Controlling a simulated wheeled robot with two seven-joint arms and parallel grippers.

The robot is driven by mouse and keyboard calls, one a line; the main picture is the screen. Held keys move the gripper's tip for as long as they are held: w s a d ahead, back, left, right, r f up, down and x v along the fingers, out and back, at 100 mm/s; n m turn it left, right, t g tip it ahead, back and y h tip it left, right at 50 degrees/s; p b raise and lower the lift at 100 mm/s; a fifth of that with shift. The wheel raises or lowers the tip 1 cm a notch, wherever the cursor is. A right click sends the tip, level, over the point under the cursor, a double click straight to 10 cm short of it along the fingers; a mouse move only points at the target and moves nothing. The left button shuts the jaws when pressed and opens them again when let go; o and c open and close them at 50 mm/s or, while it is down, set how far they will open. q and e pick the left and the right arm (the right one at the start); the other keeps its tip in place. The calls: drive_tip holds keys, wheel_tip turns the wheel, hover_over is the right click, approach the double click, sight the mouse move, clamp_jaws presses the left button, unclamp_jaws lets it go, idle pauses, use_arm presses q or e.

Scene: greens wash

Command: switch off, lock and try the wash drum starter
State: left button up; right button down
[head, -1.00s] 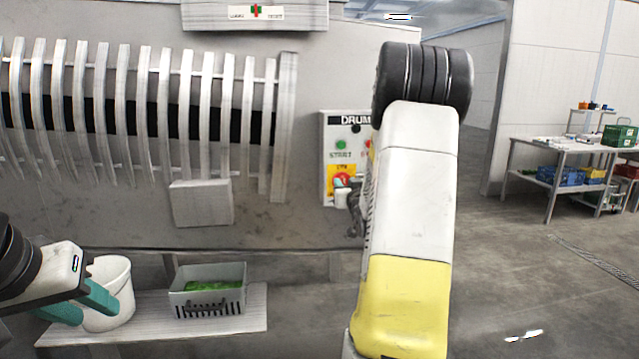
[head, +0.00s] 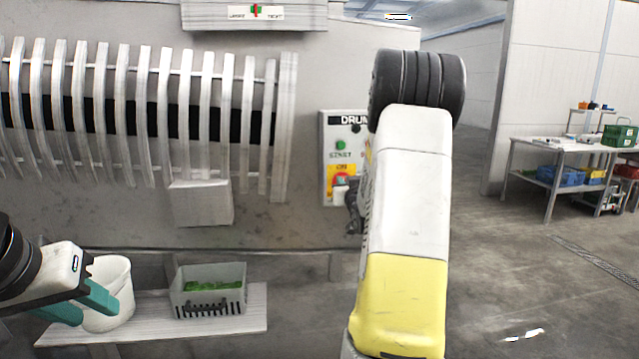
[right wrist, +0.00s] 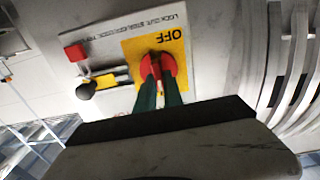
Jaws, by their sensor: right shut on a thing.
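The wash drum starter is a pale box (head: 327,130) marked DRUM, with a green START button (head: 340,145) and a yellow plate around a red switch (head: 340,180). In the right wrist view the plate (right wrist: 132,50) appears upside down, with OFF readable and the red switch knob (right wrist: 169,64) on it. My right gripper (right wrist: 158,76) is shut on the knob with its teal fingers. In the head view my right arm hides part of the box. A black ball-ended piece (right wrist: 86,91) and a red block (right wrist: 76,52) are beside the plate.
A white bucket (head: 118,285) and a grey crate (head: 208,306) with greens stand on a low bench (head: 255,310), close to my left gripper. The slatted drum (head: 150,110) fills the left. A work table (head: 560,148) stands far right, with clear floor before it.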

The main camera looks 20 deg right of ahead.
drive_tip(key=shift+w+a+f+n, duration=0.1)
drive_tip(key=shift+a+f+n, duration=0.1)
drive_tip(key=shift+n, duration=2.75)
drive_tip(key=shift+s+a+f+n, duration=0.1)
drive_tip(key=shift+a+f+n, duration=0.05)
drive_tip(key=shift+n, duration=2.85)
drive_tip(key=shift+w+a+f+n, duration=0.1)
drive_tip(key=shift+a+f+n, duration=0.1)
drive_tip(key=shift+n, duration=2.75)
drive_tip(key=c, duration=1.5)
unclamp_jaws()
drive_tip(key=shift+v, duration=3.9)
